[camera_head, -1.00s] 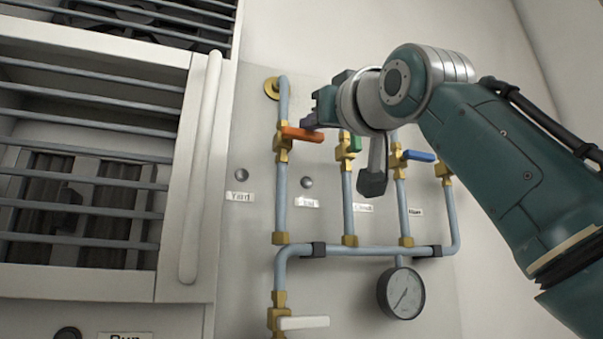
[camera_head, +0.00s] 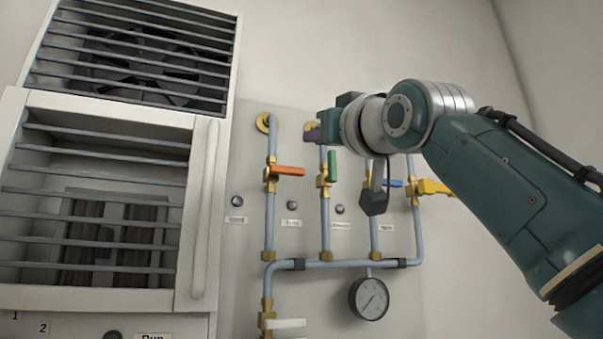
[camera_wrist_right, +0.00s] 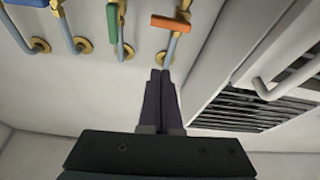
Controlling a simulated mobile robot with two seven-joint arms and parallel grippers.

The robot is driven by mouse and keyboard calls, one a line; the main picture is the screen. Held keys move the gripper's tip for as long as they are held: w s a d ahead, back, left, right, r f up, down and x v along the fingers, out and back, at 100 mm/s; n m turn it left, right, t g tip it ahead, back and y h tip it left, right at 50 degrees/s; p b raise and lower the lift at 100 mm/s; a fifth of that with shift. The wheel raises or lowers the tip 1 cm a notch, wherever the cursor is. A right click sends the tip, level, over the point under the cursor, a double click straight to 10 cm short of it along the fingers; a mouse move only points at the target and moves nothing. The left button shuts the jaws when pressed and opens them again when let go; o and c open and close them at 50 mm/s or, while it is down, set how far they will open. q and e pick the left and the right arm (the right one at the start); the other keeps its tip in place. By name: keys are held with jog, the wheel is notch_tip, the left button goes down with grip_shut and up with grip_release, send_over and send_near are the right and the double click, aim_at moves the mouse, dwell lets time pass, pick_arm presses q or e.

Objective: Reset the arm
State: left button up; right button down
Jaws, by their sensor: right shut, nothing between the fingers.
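My right gripper (camera_head: 313,134) is raised in front of the upper part of the wall panel, close to the pipes in the head view. In the wrist view its two dark fingers (camera_wrist_right: 160,88) are together with nothing between them. The orange valve handle (camera_head: 288,170) lies sideways, and the green handle (camera_head: 332,166) stands upright. The blue handle (camera_head: 394,183) is partly hidden behind my wrist. The yellow handle (camera_head: 434,187) points right. In the wrist view the orange handle (camera_wrist_right: 171,23) is beyond the fingertips, apart from them. My left gripper is not in view.
A pressure gauge (camera_head: 369,298) hangs below the horizontal pipe. A white valve handle (camera_head: 287,323) is at the bottom. A slatted compressor cabinet (camera_head: 207,210) with a vertical bar handle stands at left. Bare wall (camera_head: 330,50) lies above the panel.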

jog(key=shift+s+d+f, duration=0.1)
jog(key=shift+s, duration=0.15)
jog(key=shift+w+f, duration=0.1)
jog(key=s+d+f+m+g+h, duration=0.1)
jog(key=s+d+f+g+h, duration=0.15)
jog(key=f, duration=0.95)
jog(key=s+d+f+m+g+h, duration=0.1)
jog(key=s+d+f+g, duration=0.2)
jog(key=f, duration=0.9)
jog(key=s+d+f+m+g+h, duration=0.1)
jog(key=s+f+g, duration=0.25)
jog(key=f, duration=0.85)
jog(key=s+d+f+g+h, duration=0.1)
jog(key=s+d+f+g, duration=0.3)
jog(key=s, duration=0.6)
jog(key=s+f+g+h, duration=0.1)
jog(key=s+f, duration=0.5)
jog(key=s, duration=0.3)
jog(key=s+d+f+g+h, duration=0.1)
jog(key=s+d+f+g, duration=0.2)
jog(key=s+f, duration=0.5)
jog(key=w+r+p+v, duration=0.1)
jog(key=w+p+v, duration=0.2)
jog(key=p+v, duration=1.1)
notch_tip(320, 180, up, 2)
